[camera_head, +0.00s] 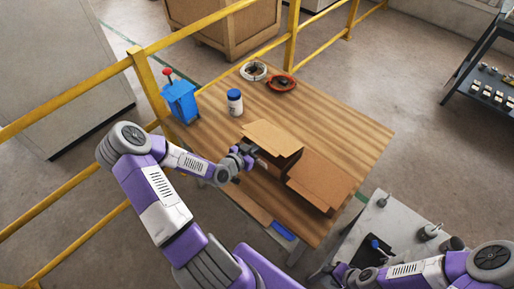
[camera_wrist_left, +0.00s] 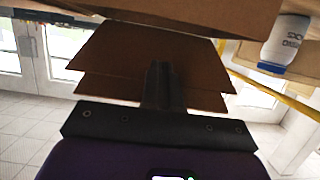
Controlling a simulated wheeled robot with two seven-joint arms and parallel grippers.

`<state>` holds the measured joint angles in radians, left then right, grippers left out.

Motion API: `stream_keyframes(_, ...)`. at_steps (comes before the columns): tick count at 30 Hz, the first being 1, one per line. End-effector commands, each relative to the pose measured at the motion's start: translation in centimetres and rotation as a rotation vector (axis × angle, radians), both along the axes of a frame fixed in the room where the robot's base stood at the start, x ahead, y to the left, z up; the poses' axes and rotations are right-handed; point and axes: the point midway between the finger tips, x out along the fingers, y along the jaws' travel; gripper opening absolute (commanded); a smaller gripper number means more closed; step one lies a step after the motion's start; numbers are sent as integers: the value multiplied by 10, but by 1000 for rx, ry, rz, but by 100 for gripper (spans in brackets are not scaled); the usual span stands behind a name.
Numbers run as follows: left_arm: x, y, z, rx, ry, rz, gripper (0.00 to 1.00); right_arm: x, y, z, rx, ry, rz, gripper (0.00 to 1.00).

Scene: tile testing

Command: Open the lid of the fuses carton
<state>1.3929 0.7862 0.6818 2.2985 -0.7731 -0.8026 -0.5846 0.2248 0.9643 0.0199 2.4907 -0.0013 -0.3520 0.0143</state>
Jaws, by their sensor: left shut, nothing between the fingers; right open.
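The brown cardboard carton (camera_head: 313,196) stands on the wooden table. One flap (camera_head: 272,138) sticks out on its far left side and another (camera_head: 325,179) on its right, with a dark gap between them. My left gripper (camera_head: 246,155) is at the carton's left side, beside the far flap. In the left wrist view its fingers (camera_wrist_left: 163,82) are together and empty, in front of two cardboard flaps (camera_wrist_left: 110,50); whether they touch is unclear. My right gripper (camera_head: 342,272) is open, low in the head view, away from the carton.
A white bottle with a blue cap (camera_head: 235,103) stands behind the carton; it shows inverted in the left wrist view (camera_wrist_left: 285,42). A blue container (camera_head: 181,102), a white bowl (camera_head: 253,71) and a red dish (camera_head: 281,83) are farther back. Yellow railing (camera_head: 140,75) runs along the left. The table's right side is clear.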

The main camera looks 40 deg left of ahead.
Motion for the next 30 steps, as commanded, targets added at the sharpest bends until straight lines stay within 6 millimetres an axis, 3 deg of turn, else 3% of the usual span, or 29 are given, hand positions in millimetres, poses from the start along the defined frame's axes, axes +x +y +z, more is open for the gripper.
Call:
stream_keyframes(7, 2, 0, 4, 1, 0, 0, 0, 0, 0, 3, 0, 0, 0, 43)
stream_keyframes(18, 12, -2, 27, 1, -1, -3, 0, 0, 0, 18, 0, 0, 0, 43)
stream_keyframes(30, 13, -1, 28, 1, 0, 0, 0, 0, 0, 18, 0, 0, 0, 43)
